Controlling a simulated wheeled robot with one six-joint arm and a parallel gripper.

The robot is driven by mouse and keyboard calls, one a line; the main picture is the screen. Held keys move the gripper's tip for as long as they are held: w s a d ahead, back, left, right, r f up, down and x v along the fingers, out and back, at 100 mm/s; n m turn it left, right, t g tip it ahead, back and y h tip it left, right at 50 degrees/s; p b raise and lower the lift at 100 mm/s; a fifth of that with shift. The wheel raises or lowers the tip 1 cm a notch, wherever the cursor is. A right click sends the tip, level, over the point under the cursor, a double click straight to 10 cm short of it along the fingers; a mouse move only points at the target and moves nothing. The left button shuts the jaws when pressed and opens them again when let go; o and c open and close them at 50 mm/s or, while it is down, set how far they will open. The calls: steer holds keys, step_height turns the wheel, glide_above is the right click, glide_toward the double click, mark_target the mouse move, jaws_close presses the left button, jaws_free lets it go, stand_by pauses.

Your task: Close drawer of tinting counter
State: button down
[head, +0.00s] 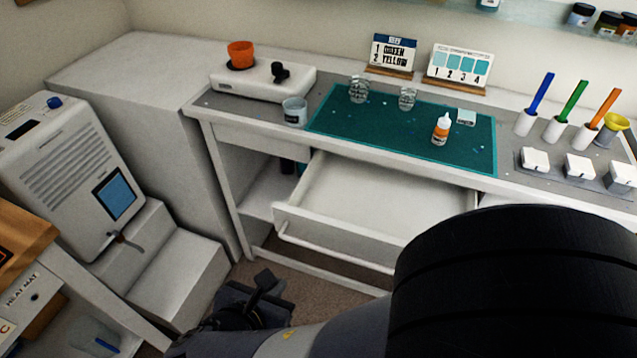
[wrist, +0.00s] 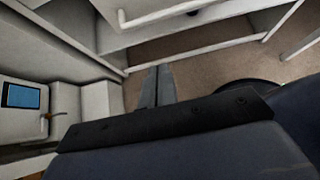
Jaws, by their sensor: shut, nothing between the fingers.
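The drawer (head: 370,203) of the tinting counter stands pulled out and looks empty. Its white bar handle (head: 330,249) runs along the lower front. The handle also shows at the top of the wrist view (wrist: 160,14). The white tinting counter (head: 223,109) stands behind it. My gripper (head: 268,283) is low in front of the counter, to the left of and below the drawer front, apart from the handle. In the wrist view the fingers (wrist: 157,82) lie together with nothing between them. The drawer's right front part is hidden behind my arm.
A green mat (head: 335,115) on the counter holds two glass cups and a small orange-and-white bottle (head: 441,130). A white machine with a blue screen (head: 118,192) stands on a stepped block at left. A wooden-topped table (head: 20,235) is at lower left. Floor (head: 318,279) shows below the drawer.

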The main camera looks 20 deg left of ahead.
steer(key=w+f, duration=0.3)
steer(key=w, duration=0.5)
steer(key=shift+w+d+f+b, duration=0.15)
steer(key=shift+w+d+b, duration=0.15)
steer(key=shift+w+d, duration=0.1)
steer(key=p, duration=0.1)
glide_above(334, 191)
steer(key=shift+s, duration=0.15)
steer(key=shift+w, duration=0.2)
